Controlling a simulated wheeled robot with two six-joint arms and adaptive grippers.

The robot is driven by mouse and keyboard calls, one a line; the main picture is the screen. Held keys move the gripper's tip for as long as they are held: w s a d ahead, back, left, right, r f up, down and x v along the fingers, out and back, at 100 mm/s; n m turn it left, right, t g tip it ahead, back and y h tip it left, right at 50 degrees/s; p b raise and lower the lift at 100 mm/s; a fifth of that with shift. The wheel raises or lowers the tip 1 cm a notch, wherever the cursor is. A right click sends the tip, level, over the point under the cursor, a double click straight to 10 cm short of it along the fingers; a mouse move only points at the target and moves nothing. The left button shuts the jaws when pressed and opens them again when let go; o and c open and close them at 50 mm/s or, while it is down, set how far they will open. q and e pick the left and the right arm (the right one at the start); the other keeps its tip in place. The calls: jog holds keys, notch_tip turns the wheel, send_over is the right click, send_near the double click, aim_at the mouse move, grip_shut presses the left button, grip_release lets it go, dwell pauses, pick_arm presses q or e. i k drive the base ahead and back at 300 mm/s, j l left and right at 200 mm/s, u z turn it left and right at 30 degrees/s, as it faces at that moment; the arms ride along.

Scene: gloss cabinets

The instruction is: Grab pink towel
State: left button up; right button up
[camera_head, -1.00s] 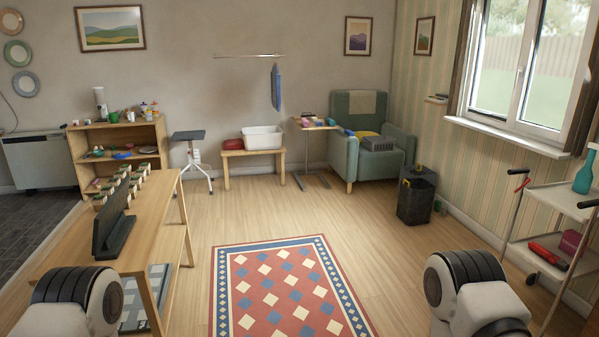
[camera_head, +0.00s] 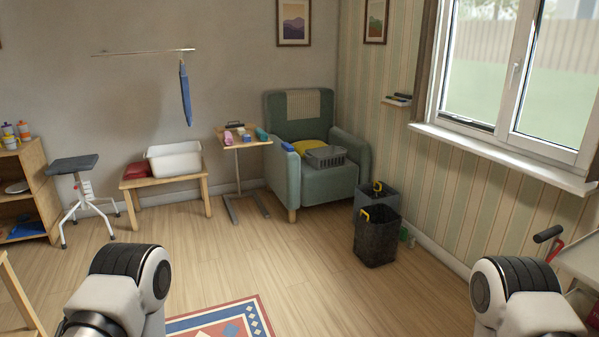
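A small pink item (camera_head: 228,138), perhaps the pink towel, lies on the small side table (camera_head: 252,144) left of the armchair. It is too small to tell whether it is a towel. A teal item (camera_head: 261,134) and a dark item lie on the same tabletop. Only my arm links show at the bottom left and bottom right. Neither gripper is in view, and both arms are far from the table.
A green armchair (camera_head: 283,117) holds a grey basket (camera_head: 325,157) and a yellow cushion. Dark bins (camera_head: 377,238) stand right of it. A bench (camera_head: 207,183) with a white tub (camera_head: 174,160) and a stool (camera_head: 74,165) stand left. Open floor lies ahead, with a patterned rug near me.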

aim_at(227, 137)
jog(key=i, duration=3.85)
